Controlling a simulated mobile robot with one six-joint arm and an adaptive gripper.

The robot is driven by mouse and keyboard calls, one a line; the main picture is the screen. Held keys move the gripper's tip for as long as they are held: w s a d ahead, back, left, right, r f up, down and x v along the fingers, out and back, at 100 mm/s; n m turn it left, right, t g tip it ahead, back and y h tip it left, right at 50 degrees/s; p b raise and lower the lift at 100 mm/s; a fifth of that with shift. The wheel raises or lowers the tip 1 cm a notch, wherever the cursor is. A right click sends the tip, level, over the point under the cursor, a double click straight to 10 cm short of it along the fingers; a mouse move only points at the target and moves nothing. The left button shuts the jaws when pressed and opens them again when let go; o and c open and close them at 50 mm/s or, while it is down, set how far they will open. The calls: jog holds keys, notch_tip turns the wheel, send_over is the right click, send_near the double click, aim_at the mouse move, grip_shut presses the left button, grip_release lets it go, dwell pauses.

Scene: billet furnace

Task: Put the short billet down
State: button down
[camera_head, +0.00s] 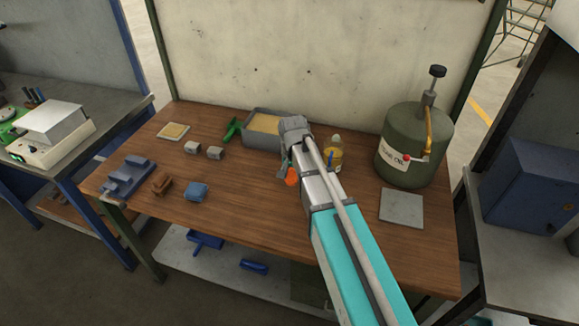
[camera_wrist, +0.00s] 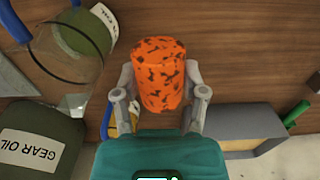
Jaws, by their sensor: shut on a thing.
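The short billet is an orange cylinder with dark speckles (camera_wrist: 160,74), between the two grey fingers of my gripper (camera_wrist: 160,98) in the wrist view. My gripper is shut on it. In the head view the billet (camera_head: 292,177) shows as a small orange patch beside my arm, over the middle of the wooden table (camera_head: 250,220). My gripper is mostly hidden there by my arm. I cannot tell whether the billet touches the table or hangs just above it.
A grey bin (camera_head: 262,140) with yellow contents stands behind the gripper. A grey plate (camera_head: 401,207) lies in front of the can. Small blocks (camera_head: 196,192) lie left; the front middle is clear.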

jog(key=s+d+r+p, duration=0.1)
jog(key=s+r+p, duration=0.1)
jog(key=s, duration=0.4)
jog(key=shift+r, duration=0.35)
dwell(0.7)
